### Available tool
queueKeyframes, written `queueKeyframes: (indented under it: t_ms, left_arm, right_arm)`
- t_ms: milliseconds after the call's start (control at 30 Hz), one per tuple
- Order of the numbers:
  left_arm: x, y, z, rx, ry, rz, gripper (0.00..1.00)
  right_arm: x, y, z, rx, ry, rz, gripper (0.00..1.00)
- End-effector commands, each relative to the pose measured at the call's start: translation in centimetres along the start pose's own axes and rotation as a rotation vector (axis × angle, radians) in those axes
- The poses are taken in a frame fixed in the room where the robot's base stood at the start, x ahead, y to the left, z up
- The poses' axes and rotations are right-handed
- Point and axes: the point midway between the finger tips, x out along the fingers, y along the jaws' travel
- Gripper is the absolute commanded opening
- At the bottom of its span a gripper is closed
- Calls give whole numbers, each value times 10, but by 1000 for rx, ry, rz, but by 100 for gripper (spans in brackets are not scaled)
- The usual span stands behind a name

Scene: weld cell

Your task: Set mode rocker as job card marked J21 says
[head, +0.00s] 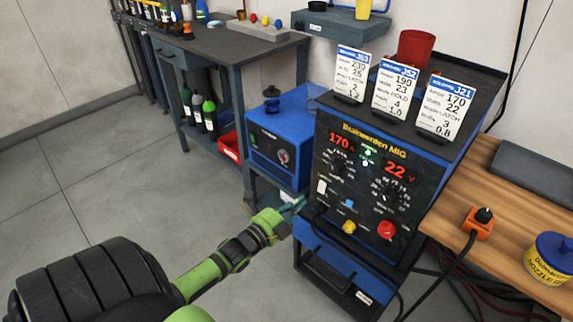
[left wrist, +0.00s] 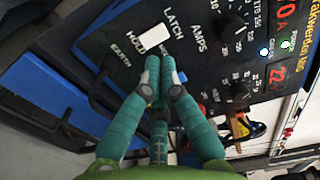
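The welder (head: 355,215) stands at centre right with red displays reading 170 and 22. The white mode rocker (head: 321,186) is at the left of its panel; in the left wrist view the rocker (left wrist: 154,37) lies between the words LATCH and HOLD. Its tilt is unclear. The J21 card (head: 447,108) is the rightmost of three on top; it reads 170, 22, LATCH, 3, 0.8. My left gripper (head: 297,203) is below and left of the rocker; in the wrist view its fingertips (left wrist: 160,62) are together, just below it. Contact is not visible. My right gripper is out of view.
Two other cards, J52 (head: 396,90) and one farther left (head: 351,75), stand beside J21. Knobs and a red button (head: 386,230) share the panel. A blue unit (head: 280,140) stands left, a wooden bench (head: 510,210) right. The floor at left is clear.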

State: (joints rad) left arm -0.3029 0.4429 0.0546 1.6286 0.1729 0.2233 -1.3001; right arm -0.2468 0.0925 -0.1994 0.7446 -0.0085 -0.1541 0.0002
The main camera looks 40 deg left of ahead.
Motion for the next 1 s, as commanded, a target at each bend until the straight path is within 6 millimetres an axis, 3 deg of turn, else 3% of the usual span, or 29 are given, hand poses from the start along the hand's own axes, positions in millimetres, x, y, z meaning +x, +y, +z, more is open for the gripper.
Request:
queueKeyframes:
  t_ms: [100, 300, 1000]
  left_arm:
    - [-22, 1, 0, 0, 0, 2, 0]
    - [-41, 0, 0, 1, 0, 1, 0]
    - [-44, 2, 0, -5, -2, 8, 0]
  right_arm:
    - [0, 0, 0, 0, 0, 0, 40]
    - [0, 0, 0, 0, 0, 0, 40]
    - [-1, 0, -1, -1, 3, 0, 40]
